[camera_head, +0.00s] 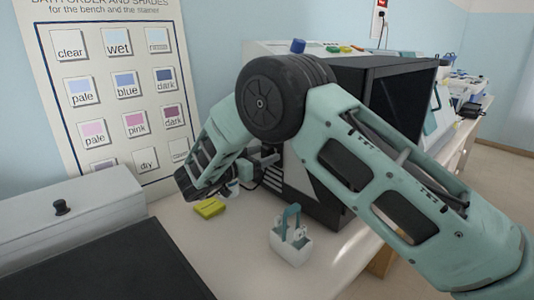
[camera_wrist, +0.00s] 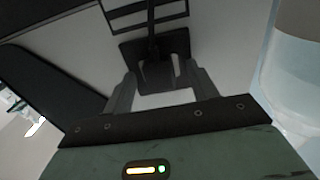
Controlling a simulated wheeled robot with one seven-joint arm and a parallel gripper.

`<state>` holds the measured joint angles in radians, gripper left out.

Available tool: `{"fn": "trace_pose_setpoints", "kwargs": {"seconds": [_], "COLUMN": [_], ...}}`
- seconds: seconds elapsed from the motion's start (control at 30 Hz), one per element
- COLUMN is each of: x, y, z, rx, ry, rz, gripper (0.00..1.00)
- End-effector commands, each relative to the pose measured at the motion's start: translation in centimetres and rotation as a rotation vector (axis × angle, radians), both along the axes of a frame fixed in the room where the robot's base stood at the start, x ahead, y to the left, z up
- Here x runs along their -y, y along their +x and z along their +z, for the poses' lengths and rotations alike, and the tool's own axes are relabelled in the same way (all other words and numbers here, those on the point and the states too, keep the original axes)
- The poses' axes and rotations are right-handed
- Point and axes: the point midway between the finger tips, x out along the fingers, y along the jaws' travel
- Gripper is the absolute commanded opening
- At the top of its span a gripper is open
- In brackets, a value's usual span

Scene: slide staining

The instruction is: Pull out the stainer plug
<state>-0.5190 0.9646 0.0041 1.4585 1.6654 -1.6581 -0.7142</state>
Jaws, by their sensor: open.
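The stainer (camera_head: 293,188) is a large dark box with a pale top on the bench, partly hidden behind my arm. My gripper (camera_head: 266,157) is at the stainer's left side and shows only partly in the head view. In the wrist view my gripper (camera_wrist: 161,78) is open, its two fingers on either side of a dark plug-like piece (camera_wrist: 157,74). This piece lies in front of a dark square plate (camera_wrist: 128,49) with a dark stem or cord above it. I cannot tell whether the fingers touch it.
A white caddy (camera_head: 291,247) with a teal handle and a yellow-green block (camera_head: 209,208) stand on the bench below my arm. A red and white wall fitting (camera_head: 379,16) has a black cord. A grey box (camera_head: 60,225) stands at left.

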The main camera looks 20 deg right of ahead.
Motion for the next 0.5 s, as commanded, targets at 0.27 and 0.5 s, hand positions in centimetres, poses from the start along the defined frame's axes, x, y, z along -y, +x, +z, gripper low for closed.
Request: {"fn": "trace_pose_setpoints", "kwargs": {"seconds": [0.27,0.5], "x": [0.01,0.0], "y": [-0.01,-0.01], "z": [0.05,0.0], "rx": [0.0,0.0], "ry": [0.0,0.0], "rz": [0.0,0.0], "gripper": [0.58,0.55]}}
